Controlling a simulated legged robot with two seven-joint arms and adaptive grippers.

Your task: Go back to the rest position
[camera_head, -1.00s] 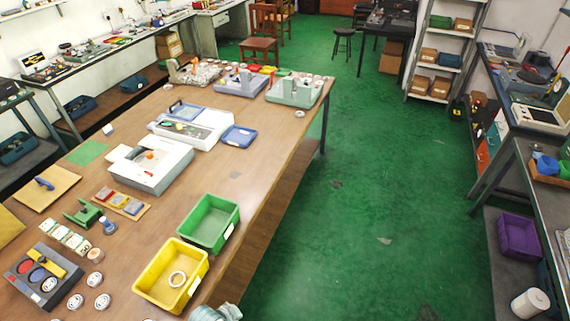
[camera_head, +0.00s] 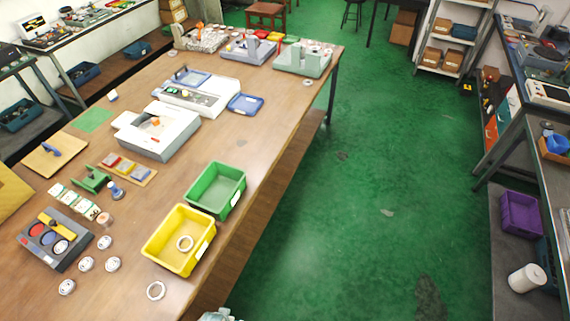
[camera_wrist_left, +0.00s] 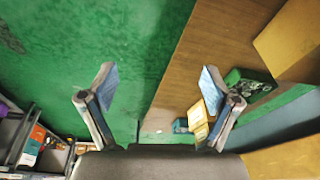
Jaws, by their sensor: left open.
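My left gripper (camera_wrist_left: 156,82) is open and empty in the left wrist view, its two fingers wide apart. Green floor shows behind one finger and the brown table edge near the other. In the head view only a small grey piece of my arm shows at the bottom edge, and no fingers can be made out there. My right gripper is in neither view.
Several round bearing pieces (camera_head: 112,264) lie near a dark fixture (camera_head: 40,254). White machines (camera_head: 160,142) stand farther back. The green floor (camera_head: 330,230) right of the table is open.

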